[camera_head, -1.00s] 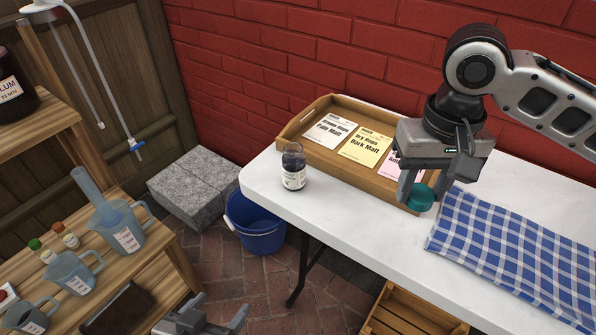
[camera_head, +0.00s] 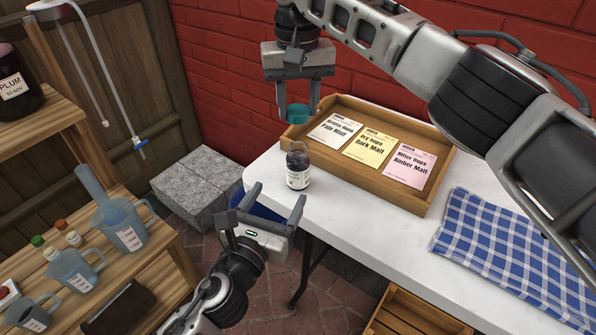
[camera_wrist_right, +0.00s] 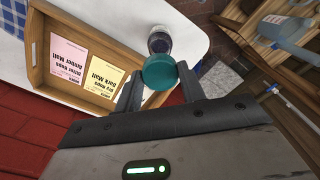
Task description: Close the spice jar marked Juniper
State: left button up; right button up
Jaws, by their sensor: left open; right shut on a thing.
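The spice jar (camera_head: 298,168) is a small clear jar with dark contents and a white label, too small to read. It stands upright and open near the left corner of the white table. It also shows in the right wrist view (camera_wrist_right: 160,40). My right gripper (camera_head: 298,108) is shut on a teal lid (camera_head: 298,113) and holds it above the jar, apart from it. The lid also shows in the right wrist view (camera_wrist_right: 160,72), partly covering the jar. My left gripper (camera_head: 266,208) is open and empty, just in front of and below the jar, with its fingers pointing up.
A wooden tray (camera_head: 385,186) with three malt packets lies behind the jar. A blue checked cloth (camera_head: 500,245) lies at right on the white table (camera_head: 375,235). A blue bucket (camera_head: 245,200) and grey blocks (camera_head: 198,188) stand on the floor.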

aim_at(294, 168)
pick_arm(q)
jog(key=shift+w, duration=0.1)
jog(key=x, duration=1.2)
jog(key=c, duration=1.5)
jog(key=shift+o, duration=0.2)
pick_arm(e)
jog(key=shift+f, duration=2.5)
jog(key=shift+s+f, duration=0.1)
jog(key=shift+f, duration=0.8)
pick_arm(q)
jog(key=shift+f, duration=0.1)
grip_shut()
pick_arm(e)
jog(key=shift+f, duration=0.55)
